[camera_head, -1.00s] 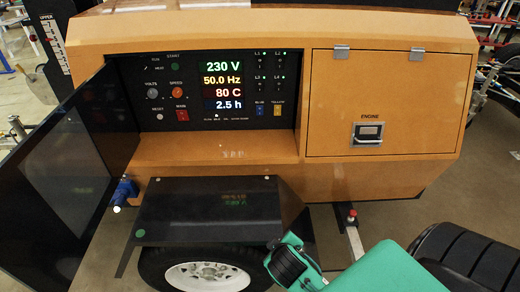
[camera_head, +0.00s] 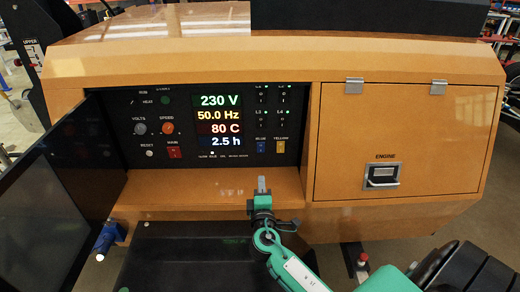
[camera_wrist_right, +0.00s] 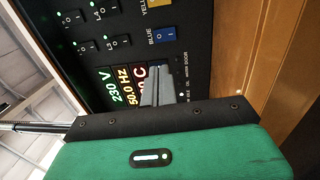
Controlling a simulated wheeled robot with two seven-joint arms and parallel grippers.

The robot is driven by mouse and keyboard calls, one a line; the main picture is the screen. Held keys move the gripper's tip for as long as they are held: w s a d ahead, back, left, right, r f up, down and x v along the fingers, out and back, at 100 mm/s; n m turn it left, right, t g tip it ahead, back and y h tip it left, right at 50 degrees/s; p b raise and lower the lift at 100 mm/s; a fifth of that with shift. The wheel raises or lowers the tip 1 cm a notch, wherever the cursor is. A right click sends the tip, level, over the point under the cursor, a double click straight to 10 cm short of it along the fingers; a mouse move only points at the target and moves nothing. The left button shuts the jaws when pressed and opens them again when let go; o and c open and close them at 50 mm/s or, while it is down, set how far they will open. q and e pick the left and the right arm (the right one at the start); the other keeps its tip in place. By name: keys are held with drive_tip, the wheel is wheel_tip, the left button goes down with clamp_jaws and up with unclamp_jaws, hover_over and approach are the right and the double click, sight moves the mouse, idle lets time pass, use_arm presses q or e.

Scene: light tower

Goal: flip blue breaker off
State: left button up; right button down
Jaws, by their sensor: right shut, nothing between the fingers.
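The blue breaker (camera_head: 261,147) is a small blue switch low on the black control panel, right of the lit readouts. It also shows in the right wrist view (camera_wrist_right: 164,36), beyond the fingertips. My right gripper (camera_head: 262,183) is shut and empty, in front of the orange ledge below the blue breaker and apart from it. In the right wrist view its grey fingers (camera_wrist_right: 155,83) point at the panel and cover part of the readouts. My left gripper is not in view.
The yellow breaker (camera_head: 280,147) sits just right of the blue one. A red main switch (camera_head: 174,152) is further left. The open black door (camera_head: 60,190) stands at the left, and the orange ledge (camera_head: 190,190) juts out under the panel. The engine hatch (camera_head: 390,125) is closed.

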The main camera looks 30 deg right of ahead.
sight(260, 144)
drive_tip(key=shift+w+d+r, duration=0.15)
drive_tip(key=shift+w+d, duration=0.1)
drive_tip(key=shift+w, duration=0.1)
drive_tip(key=p+x, duration=0.3)
drive_tip(key=x, duration=0.9)
drive_tip(key=shift+w+d, duration=0.3)
drive_tip(key=shift+w, duration=0.05)
drive_tip(key=shift+w+d+r+p, duration=0.15)
drive_tip(key=shift+r+p, duration=0.1)
drive_tip(key=shift+p, duration=0.45)
drive_tip(key=shift+w+r+g+p, duration=0.1)
drive_tip(key=shift+r+g+p, duration=0.3)
drive_tip(key=shift+p, duration=0.55)
drive_tip(key=shift+f, duration=0.25)
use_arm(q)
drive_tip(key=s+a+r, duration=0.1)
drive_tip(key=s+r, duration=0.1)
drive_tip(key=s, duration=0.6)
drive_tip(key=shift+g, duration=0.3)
use_arm(e)
drive_tip(key=shift+d, duration=0.1)
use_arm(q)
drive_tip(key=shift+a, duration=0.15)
use_arm(e)
drive_tip(key=shift+r, duration=0.1)
